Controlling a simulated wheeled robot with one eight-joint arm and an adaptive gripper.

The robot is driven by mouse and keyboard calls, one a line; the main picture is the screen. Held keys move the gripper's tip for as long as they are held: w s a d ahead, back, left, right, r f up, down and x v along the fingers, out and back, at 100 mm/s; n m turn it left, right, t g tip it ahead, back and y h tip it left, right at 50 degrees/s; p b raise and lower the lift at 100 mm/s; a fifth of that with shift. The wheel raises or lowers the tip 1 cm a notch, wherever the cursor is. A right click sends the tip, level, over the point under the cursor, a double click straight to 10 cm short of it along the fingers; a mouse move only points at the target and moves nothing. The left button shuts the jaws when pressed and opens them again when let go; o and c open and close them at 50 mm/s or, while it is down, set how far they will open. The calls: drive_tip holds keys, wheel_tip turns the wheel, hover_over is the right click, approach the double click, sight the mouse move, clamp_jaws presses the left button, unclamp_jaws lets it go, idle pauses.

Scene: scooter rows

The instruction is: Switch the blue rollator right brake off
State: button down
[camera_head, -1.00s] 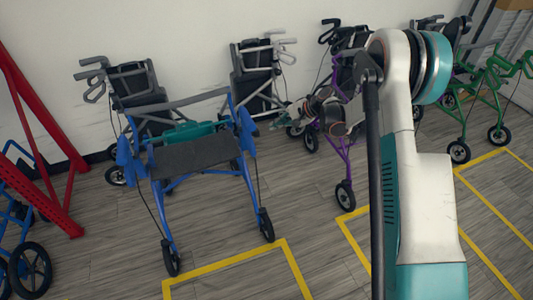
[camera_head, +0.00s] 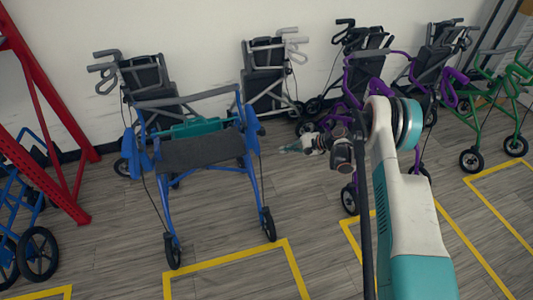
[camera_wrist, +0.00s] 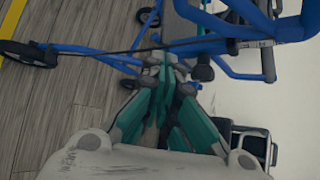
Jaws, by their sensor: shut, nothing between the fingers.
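The blue rollator (camera_head: 255,178) stands upright left of centre in the head view, with a dark seat, a teal part behind it and a grey bar above. A blue handle part with a dark end (camera_head: 258,131) is at its picture-right upper side. My gripper (camera_head: 284,149) is shut and empty just right of that side, pointing left. In the wrist view my teal-padded gripper (camera_wrist: 165,66) has its tips near the blue frame (camera_wrist: 250,76) and a dark cable. A dark knob-like part (camera_wrist: 202,71) lies right of the tips. The brake lever's position cannot be told.
A purple rollator (camera_head: 352,75) stands behind my arm, and a green one (camera_head: 520,80) at far right. Grey rollators (camera_head: 265,75) line the wall. A red rack (camera_head: 45,110) is at left. Floor in front is clear, with yellow lines (camera_head: 235,262).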

drive_tip(key=shift+a, duration=0.1)
drive_tip(key=b+x, duration=0.4)
drive_tip(key=x, duration=0.6)
drive_tip(key=s+r, duration=0.1)
drive_tip(key=s+a+r, duration=0.1)
drive_tip(key=s, duration=0.1)
drive_tip(key=shift+r+b, duration=0.3)
